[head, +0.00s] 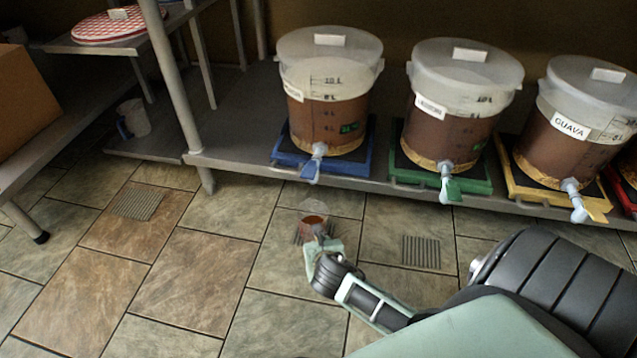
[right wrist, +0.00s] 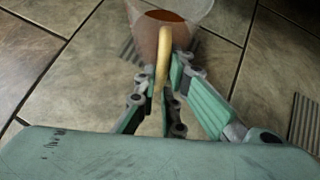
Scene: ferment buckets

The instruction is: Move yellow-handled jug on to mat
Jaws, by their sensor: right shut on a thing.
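The yellow-handled jug (head: 314,209) is clear, with reddish-brown liquid low inside. My right gripper (head: 321,243) is shut on its yellow handle and holds it in front of the blue-tray bucket, over the tiled floor. In the right wrist view the jug (right wrist: 150,28) stands beyond the fingers (right wrist: 166,85), which close around the pale yellow handle. A round red-and-white checked mat (head: 93,31) lies on the shelf at the upper left, with a small white label on it. My left gripper is not in view.
Lidded buckets with taps stand on a low shelf: one on a blue tray (head: 355,164), one on a green tray (head: 478,187), one labelled GUAVA on a yellow tray (head: 520,187). A blue-handled jug (head: 134,118) sits at left. A metal post (head: 176,80) rises between.

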